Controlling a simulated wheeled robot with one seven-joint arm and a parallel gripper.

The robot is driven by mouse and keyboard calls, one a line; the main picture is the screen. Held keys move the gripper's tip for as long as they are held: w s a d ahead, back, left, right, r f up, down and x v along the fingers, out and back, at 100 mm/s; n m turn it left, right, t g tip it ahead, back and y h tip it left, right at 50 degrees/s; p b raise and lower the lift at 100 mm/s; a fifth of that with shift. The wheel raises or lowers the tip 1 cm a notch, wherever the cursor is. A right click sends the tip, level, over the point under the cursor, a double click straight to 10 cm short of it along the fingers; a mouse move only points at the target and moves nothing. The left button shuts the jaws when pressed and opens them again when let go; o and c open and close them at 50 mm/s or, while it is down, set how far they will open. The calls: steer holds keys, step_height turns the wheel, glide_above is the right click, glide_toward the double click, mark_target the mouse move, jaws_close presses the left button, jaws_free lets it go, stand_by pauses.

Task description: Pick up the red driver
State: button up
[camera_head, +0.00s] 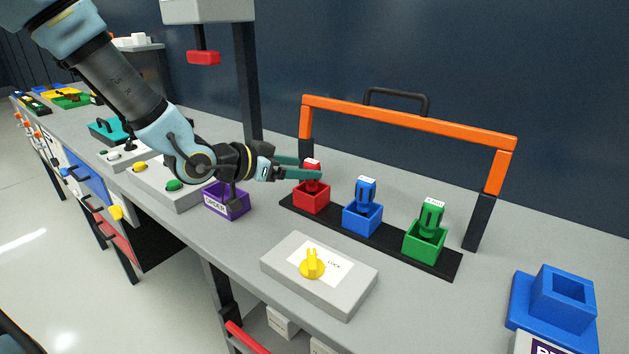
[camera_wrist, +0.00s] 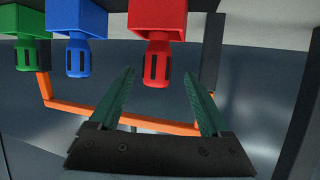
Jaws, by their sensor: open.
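The red driver (camera_head: 312,173) stands upright in a red square holder (camera_head: 311,199), the leftmost of three on a black strip. In the wrist view the red driver (camera_wrist: 157,62) hangs upside down in the picture between the finger tips. My gripper (camera_head: 298,168) is open, its teal fingers reaching to either side of the red driver's upper part. In the wrist view my gripper (camera_wrist: 160,80) shows a clear gap between each finger and the driver. Whether either finger touches it cannot be told from the head view.
A blue driver (camera_head: 366,191) and a green driver (camera_head: 431,217) stand in matching holders to the right. An orange bar frame (camera_head: 405,117) arches behind them. A grey box with a yellow knob (camera_head: 312,264) lies in front. A purple tray (camera_head: 228,205) sits below my wrist.

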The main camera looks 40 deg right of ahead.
steer(key=x, duration=0.1)
steer(key=p+x, duration=0.1)
steer(key=x, duration=0.3)
steer(key=shift+s+f, duration=0.3)
steer(key=shift+f, duration=0.1)
steer(key=shift+w+d+f+p, duration=0.1)
steer(key=shift+d+f+p, duration=0.25)
steer(key=shift+d, duration=0.25)
steer(key=shift+c, duration=0.3)
jaws_close()
